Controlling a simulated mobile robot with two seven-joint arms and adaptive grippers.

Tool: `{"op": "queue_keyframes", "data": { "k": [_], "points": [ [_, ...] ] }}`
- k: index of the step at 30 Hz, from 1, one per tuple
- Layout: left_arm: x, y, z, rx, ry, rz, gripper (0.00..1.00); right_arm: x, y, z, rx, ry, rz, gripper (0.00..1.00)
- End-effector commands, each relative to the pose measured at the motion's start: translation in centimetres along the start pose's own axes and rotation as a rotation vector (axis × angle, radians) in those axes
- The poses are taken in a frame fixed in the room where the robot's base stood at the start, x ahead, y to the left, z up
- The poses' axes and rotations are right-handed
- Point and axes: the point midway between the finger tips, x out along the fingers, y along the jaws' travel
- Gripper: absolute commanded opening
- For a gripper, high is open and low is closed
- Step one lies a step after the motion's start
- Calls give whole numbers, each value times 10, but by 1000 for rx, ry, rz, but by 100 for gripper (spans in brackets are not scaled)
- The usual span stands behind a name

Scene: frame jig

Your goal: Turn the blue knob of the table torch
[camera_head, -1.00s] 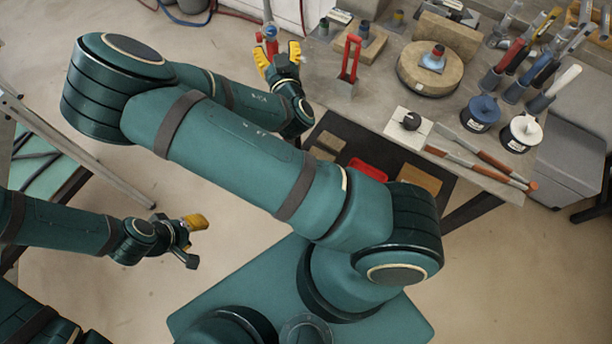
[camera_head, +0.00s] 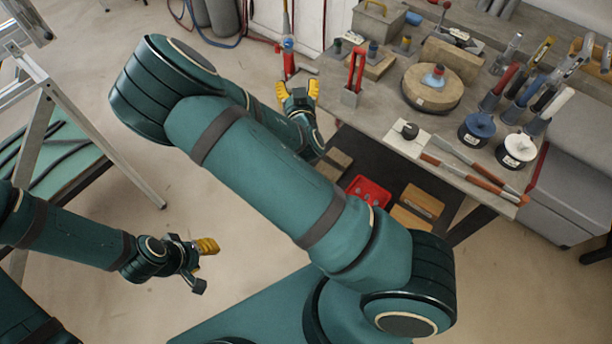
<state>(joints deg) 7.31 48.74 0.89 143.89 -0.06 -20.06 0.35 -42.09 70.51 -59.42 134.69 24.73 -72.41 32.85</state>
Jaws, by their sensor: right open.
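The table torch (camera_head: 288,62) is a slim upright red piece with a pale upper tube, at the table's back left edge. A small blue part (camera_head: 288,43) shows on it; I cannot tell clearly whether it is the knob. My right gripper (camera_head: 298,88) is open, its two yellow fingertips spread just in front of the torch's lower part in the picture. I see nothing between the fingers, and contact with the torch cannot be told. My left gripper (camera_head: 208,247) hangs over the floor at lower left, away from the table, its yellow fingertips seen edge-on.
A red upright stand (camera_head: 354,75) is on the table right of my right gripper. Further right are a round wooden block (camera_head: 433,92), a black knob on a pale board (camera_head: 409,131), blue and white pots and several tools. A metal frame (camera_head: 90,130) stands left.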

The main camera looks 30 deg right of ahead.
Motion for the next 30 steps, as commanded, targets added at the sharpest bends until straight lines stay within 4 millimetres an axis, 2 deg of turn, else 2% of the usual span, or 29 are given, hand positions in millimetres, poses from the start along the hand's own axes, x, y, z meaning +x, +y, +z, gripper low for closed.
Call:
{"op": "queue_keyframes", "data": {
  "k": [3,14,30],
  "points": [
    [2,-1,0,0,0,0,47,-3,6,22,0,-67,18,57],
    [6,-2,0,0,0,0,47,-20,17,84,-1,-275,55,57],
    [12,-4,1,0,0,0,47,-65,17,169,11,-610,62,57]
  ]
}}
